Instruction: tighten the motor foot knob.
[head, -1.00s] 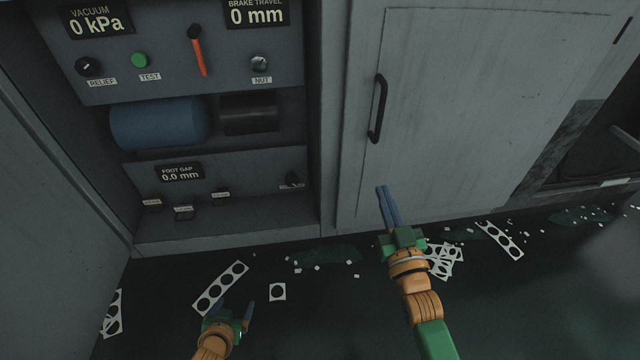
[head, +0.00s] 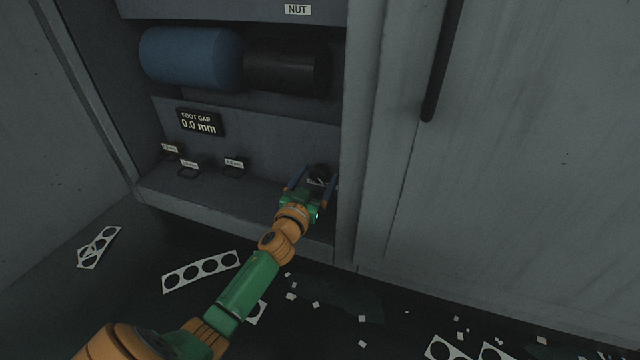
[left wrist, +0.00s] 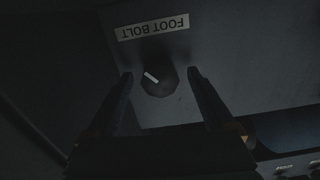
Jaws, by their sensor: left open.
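The motor foot knob (left wrist: 158,77) is a dark round knob with a white pointer line, beside a label reading FOOT BOLT (left wrist: 154,27) in the left wrist view. The label appears upside down there. In the head view the knob (head: 319,172) shows at the right end of the lower bay. My left gripper (head: 311,178) is open, its two fingers on either side of the knob. In the left wrist view the fingers (left wrist: 160,74) look apart from the knob. The foot gap display (head: 199,122) reads 0.0 mm. My right gripper is out of the head view.
A blue cylinder (head: 190,58) and a black cylinder (head: 287,66) lie above. Several small labelled tabs (head: 189,170) stand on the bay's ledge. A cabinet post (head: 362,150) rises close on the right. Punched white strips (head: 202,271) and scraps litter the floor.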

